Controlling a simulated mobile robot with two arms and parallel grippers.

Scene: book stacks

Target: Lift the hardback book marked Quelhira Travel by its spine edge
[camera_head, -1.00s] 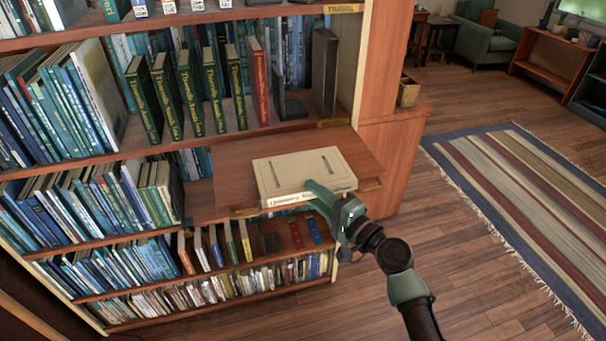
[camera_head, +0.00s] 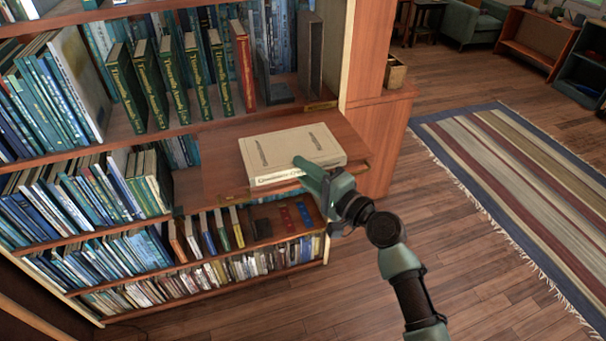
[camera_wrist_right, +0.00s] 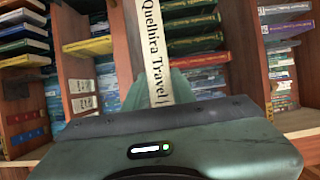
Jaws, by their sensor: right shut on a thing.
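The cream hardback book (camera_head: 285,145) lies flat over a pull-out shelf board (camera_head: 215,167), its lettered spine facing me. In the right wrist view, the spine (camera_wrist_right: 157,60) reads Quelhira Travel. My right gripper (camera_head: 308,174) is shut on the spine edge, right of its middle. One finger lies on the cover; the other is hidden below. The wrist view shows the spine running up from between the fingers. I cannot tell whether there is a gap under the book. My left gripper is not in view.
The bookcase holds a row of green books (camera_head: 170,80) and a red book (camera_head: 243,67) above and behind the board. More books fill the shelves to the left and below. Open wooden floor (camera_head: 450,270) and a striped rug (camera_head: 510,190) lie to the right.

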